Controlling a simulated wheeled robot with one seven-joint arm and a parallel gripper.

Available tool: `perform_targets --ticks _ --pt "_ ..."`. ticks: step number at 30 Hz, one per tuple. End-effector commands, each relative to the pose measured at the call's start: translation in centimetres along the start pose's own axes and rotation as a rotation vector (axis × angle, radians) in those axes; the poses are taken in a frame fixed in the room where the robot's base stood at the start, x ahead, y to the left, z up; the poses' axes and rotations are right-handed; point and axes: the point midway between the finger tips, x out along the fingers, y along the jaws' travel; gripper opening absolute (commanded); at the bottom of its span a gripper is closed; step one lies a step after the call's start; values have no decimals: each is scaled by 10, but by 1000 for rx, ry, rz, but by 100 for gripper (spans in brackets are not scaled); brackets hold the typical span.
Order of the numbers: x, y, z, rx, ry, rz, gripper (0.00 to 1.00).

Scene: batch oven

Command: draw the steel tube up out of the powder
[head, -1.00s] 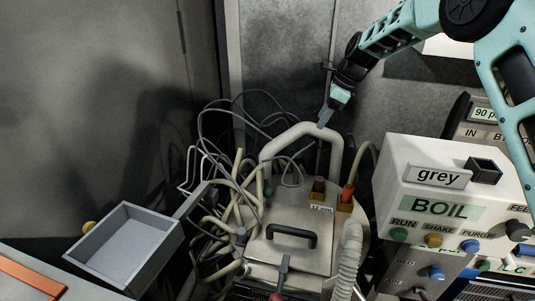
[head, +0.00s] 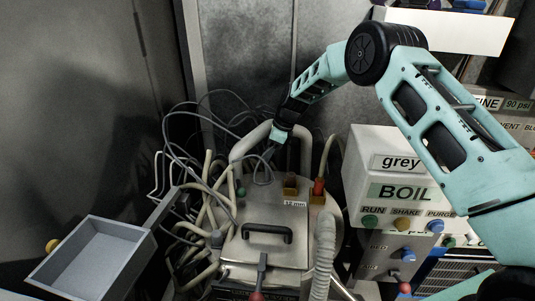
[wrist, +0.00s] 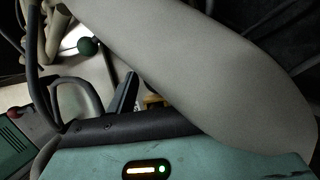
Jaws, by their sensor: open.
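I cannot pick out the steel tube or the powder with certainty. A thin upright line (head: 294,45) behind my arm may be a tube or a wall seam. The lidded vessel (head: 262,228) has a black lid handle (head: 267,231), a "12 mm" label (head: 295,203) and two fittings, one brown (head: 290,185) and one orange-red (head: 318,187). My gripper (head: 270,150) is open, pointing down at the thick pale pipe loop behind the lid. In the wrist view this pipe (wrist: 190,70) crosses close in front and hides much; one dark finger (wrist: 124,96) shows.
Grey cables (head: 190,150) and hoses crowd the vessel's left. A grey tray (head: 95,260) stands at lower left. The "BOIL" control box (head: 395,165) stands close on the right, and a ribbed hose (head: 324,255) runs down in front.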

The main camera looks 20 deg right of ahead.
Motion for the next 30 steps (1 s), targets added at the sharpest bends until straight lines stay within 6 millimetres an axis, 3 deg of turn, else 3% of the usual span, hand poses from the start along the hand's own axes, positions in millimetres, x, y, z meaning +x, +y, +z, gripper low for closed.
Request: perform_targets --ticks 4,13,14,19,25,30 --pt "11 0 0 0 0 1 53" --pt "13 0 0 0 0 1 53" --pt "13 0 0 0 0 1 50" --pt "12 0 0 0 0 1 3" --pt "8 0 2 0 0 0 0" --pt "-14 0 11 0 0 -1 0"
